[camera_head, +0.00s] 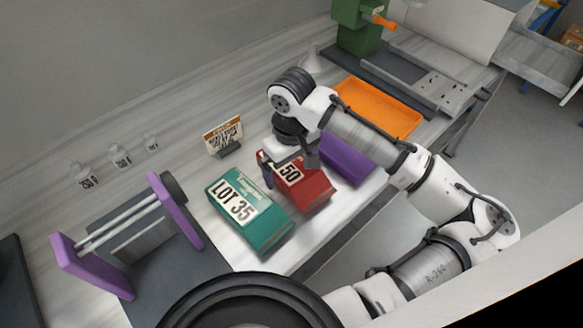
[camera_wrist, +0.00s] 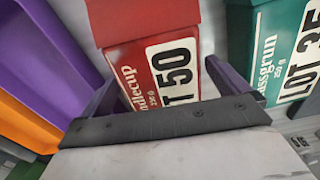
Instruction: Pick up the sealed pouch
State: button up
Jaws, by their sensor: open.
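A red pouch (camera_head: 310,190) with a white label reading 50 lies on the light worktop; in the wrist view the red pouch (camera_wrist: 145,22) sits between my fingers. A teal pouch (camera_head: 250,210) labelled LOT 35 lies to its left and shows at the right of the wrist view (camera_wrist: 273,60). My gripper (camera_head: 288,168) is open, at the far end of the red pouch, with a finger on either side. Contact cannot be told. Which pouch is sealed is not readable.
An orange tray (camera_head: 385,108) lies behind the purple item. A small sign (camera_head: 223,136) stands at the back. A purple-ended roller frame (camera_head: 125,235) stands at left. Several small weights (camera_head: 120,155) line the back, and a green machine (camera_head: 358,28) is at the top.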

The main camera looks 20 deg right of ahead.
jog(key=shift+f, duration=0.1)
jog(key=shift+c, duration=0.3)
jog(key=c, duration=0.7)
